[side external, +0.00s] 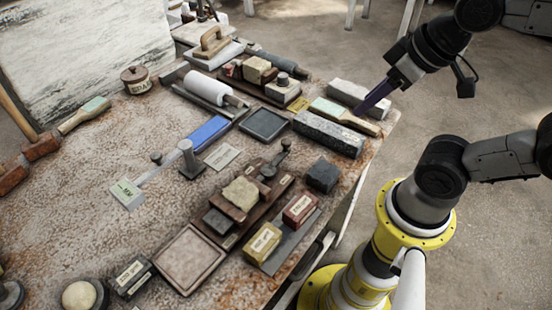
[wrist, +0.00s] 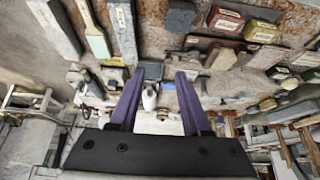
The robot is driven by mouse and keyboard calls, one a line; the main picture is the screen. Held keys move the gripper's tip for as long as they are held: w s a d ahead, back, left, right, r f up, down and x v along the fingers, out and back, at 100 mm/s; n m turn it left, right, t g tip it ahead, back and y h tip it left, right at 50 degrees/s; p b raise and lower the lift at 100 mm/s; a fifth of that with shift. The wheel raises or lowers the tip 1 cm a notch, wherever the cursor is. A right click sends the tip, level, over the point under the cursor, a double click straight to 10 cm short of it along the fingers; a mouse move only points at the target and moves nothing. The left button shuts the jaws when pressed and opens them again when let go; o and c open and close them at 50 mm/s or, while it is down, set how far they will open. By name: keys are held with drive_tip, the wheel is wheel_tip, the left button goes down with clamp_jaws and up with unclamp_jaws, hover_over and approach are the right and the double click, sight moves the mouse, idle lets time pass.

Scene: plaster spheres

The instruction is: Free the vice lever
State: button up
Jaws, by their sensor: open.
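A wooden vice-like clamp (side external: 232,208) grips a pale rough block (side external: 241,194) near the table's front. A dark lever with a round knob (side external: 286,145) rises at its far end. A dark stone block (side external: 322,176) sits right of the lever, apparently apart from it. A second clamp-like holder with a tan block (side external: 257,70) stands farther back; I cannot tell which one the task means. My gripper (side external: 362,110) is open and empty, above the table's right end by the green-labelled brush (side external: 338,112). Its purple fingers spread apart in the wrist view (wrist: 158,74).
The brush lies between a granite bar (side external: 328,134) and a pale grey bar (side external: 358,95). Red (side external: 300,208) and yellow (side external: 263,242) boxes stand by the front clamp. A dark tray (side external: 265,124) lies behind it. Bare tabletop (side external: 85,185) shows at the left.

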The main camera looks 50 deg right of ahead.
drive_tip(key=shift+w+r+m, duration=0.1)
drive_tip(key=shift+w+m, duration=0.05)
drive_tip(key=shift+m, duration=0.25)
drive_tip(key=c, duration=0.5)
drive_tip(key=shift+m+g, duration=0.3)
drive_tip(key=shift+m, duration=0.5)
drive_tip(key=w, duration=0.1)
drive_tip(key=w+f, duration=0.1)
drive_tip(key=w, duration=0.2)
drive_tip(key=shift+a+f, duration=0.3)
drive_tip(key=shift+f, duration=0.1)
clamp_jaws()
drive_tip(key=shift+n+g, duration=0.7)
drive_tip(key=a+f, duration=0.1)
drive_tip(key=f, duration=0.1)
drive_tip(key=w+a+f, duration=0.1)
drive_tip(key=a+f, duration=0.1)
drive_tip(key=shift+w+a, duration=0.2)
